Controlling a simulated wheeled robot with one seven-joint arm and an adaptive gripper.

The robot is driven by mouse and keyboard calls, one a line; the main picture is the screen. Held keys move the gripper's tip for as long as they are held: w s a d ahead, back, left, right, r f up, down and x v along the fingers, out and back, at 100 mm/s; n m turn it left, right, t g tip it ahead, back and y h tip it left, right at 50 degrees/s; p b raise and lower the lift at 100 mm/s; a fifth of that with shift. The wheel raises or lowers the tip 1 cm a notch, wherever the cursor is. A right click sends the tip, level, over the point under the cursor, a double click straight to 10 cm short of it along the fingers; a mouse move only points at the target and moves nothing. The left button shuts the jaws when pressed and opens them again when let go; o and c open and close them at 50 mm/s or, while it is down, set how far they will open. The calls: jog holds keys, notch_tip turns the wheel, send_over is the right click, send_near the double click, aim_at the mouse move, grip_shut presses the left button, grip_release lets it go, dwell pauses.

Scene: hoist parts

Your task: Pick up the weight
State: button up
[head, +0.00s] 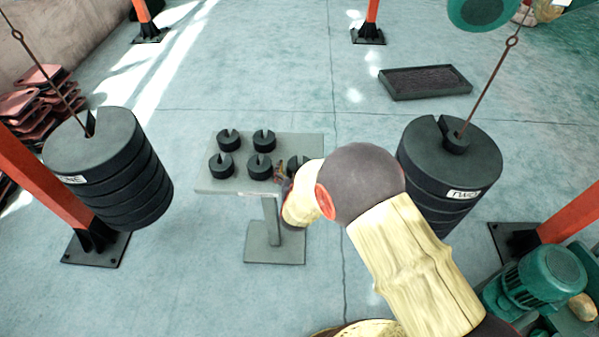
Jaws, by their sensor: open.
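Several small black slotted weights stand on a small grey table (310,146). Two are in the back row, a left one (228,141) and a right one (264,142). In the front row are a left weight (221,166), a middle weight (260,167) and a right weight (297,164), which my arm partly hides. My gripper (281,176) is at the table's front right, close to the middle and right front weights. It is open. My wrist covers most of it, so I cannot tell whether it touches a weight.
A large stack of black discs (100,165) hangs on a cable at left. Another stack (445,170) hangs at right with a small weight (456,143) on top. Orange posts stand on both sides. A dark tray (425,81) lies behind; a green motor (540,280) is at lower right.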

jog(key=shift+x, duration=0.75)
jog(key=c, duration=2.1)
jog(key=shift+w+a+r, duration=0.1)
jog(key=shift+w+r, duration=0.1)
jog(key=shift+r, duration=0.15)
jog(key=shift+c, duration=0.3)
